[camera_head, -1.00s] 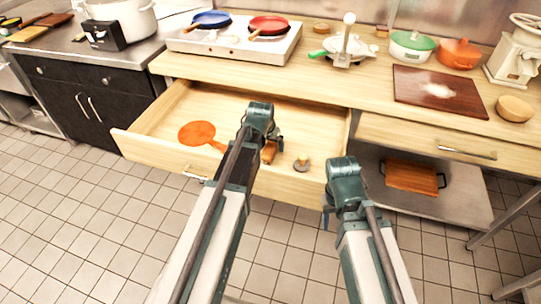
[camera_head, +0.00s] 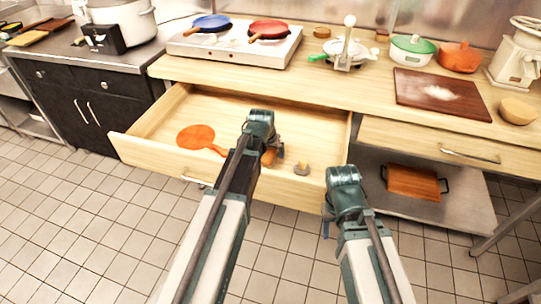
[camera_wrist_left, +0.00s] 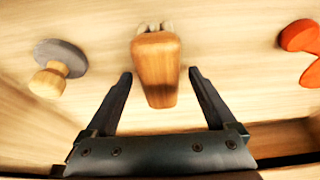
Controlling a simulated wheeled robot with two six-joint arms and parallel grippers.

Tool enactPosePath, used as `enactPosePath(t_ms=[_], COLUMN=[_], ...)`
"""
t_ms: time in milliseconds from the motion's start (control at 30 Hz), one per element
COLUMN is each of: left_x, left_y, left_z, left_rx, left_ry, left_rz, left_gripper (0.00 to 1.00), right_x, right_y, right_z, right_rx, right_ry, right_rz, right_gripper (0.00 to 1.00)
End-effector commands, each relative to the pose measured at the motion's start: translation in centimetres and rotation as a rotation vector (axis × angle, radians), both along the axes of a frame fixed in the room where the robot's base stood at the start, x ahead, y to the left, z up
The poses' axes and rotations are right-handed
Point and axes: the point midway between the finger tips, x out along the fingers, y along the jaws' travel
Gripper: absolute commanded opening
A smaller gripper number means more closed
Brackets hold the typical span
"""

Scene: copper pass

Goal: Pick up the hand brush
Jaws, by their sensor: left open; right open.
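The hand brush, with a wooden handle (camera_wrist_left: 157,68) and pale bristles at its far end, lies in the open drawer. In the head view the brush (camera_head: 269,157) is partly hidden by my left arm. My left gripper (camera_wrist_left: 160,74) is open, with its fingers on either side of the handle's near end in the wrist view. I cannot tell how far above the brush they are. In the head view my left gripper (camera_head: 262,135) is over the drawer, its fingers hidden. My right gripper (camera_head: 329,214) is in front of the drawer's right end, its fingertips unclear.
The open drawer (camera_head: 225,182) also holds an orange paddle-shaped item (camera_head: 196,137) and a small grey-based item with a wooden knob (camera_head: 302,168). In the wrist view the knobbed item (camera_wrist_left: 50,78) is left of the brush. The counter (camera_head: 340,82) overhangs behind.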

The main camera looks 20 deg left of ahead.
Motion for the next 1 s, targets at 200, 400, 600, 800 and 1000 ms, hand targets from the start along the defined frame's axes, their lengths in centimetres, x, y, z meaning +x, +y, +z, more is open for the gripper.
enactPosePath(t_ms=[200,400,600,800,1000], left_x=[0.00,0.00,0.00,0.00,0.01], left_y=[0.00,0.00,0.00,0.00,0.00], left_z=[0.00,0.00,0.00,0.00,0.11], left_rx=[0.000,0.000,0.000,0.000,0.000], left_ry=[0.000,0.000,0.000,0.000,0.000], left_rz=[0.000,0.000,0.000,0.000,0.000], left_gripper=[0.90,0.56,0.20,0.00,0.00], right_x=[0.00,0.00,0.00,0.00,0.00], right_y=[0.00,0.00,0.00,0.00,0.00], right_z=[0.00,0.00,0.00,0.00,0.11], right_rx=[0.000,0.000,0.000,0.000,0.000], right_ry=[0.000,0.000,0.000,0.000,0.000], right_rz=[0.000,0.000,0.000,0.000,0.000], right_gripper=[0.50,0.50,0.50,0.50,0.50])
